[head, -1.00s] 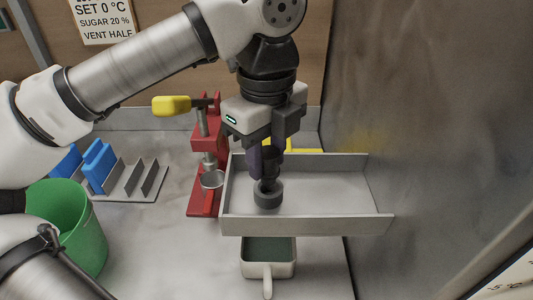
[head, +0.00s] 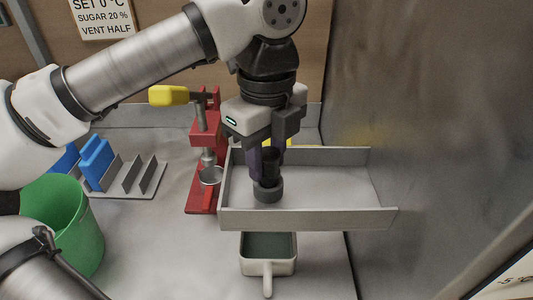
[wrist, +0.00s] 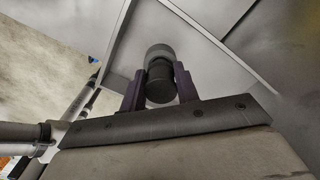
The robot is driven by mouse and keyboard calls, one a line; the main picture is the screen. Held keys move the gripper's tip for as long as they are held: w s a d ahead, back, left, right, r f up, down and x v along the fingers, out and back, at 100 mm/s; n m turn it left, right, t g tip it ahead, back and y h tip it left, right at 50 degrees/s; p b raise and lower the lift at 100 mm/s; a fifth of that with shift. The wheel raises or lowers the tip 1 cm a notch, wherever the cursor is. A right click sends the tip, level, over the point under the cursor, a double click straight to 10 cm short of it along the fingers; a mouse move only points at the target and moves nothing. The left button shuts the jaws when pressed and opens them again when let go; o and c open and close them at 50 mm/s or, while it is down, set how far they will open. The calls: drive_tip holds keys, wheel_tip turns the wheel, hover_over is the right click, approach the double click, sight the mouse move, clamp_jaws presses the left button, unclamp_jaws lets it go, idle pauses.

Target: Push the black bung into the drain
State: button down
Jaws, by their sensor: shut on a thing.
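The black bung (head: 271,163) is upright between the purple-grey fingers of my gripper (head: 267,174), which is shut on it. The bung also shows in the wrist view (wrist: 160,84), between both fingers. The drain looks to be the dark grey round collar (head: 267,191) standing in the shallow grey tray (head: 310,219). In the wrist view the collar (wrist: 159,51) lies in line with the bung. The bung's lower end meets or enters the collar; its opening is hidden, so I cannot tell how deep.
The tray's walls rise around the collar. A white square vessel with a handle (head: 268,268) stands under the tray's front edge. A red press with a yellow handle (head: 205,130) is close on the left, with a green bucket (head: 70,225) farther left. A metal wall is at right.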

drive_tip(key=shift+f+b, duration=0.7)
drive_tip(key=shift+f, duration=0.15)
drive_tip(key=c, duration=1)
unclamp_jaws()
drive_tip(key=shift+o, duration=0.2)
drive_tip(key=shift+r, duration=0.15)
wheel_tip(320, 180, up, 14)
drive_tip(key=p, duration=1)
drive_tip(key=shift+f, duration=0.2)
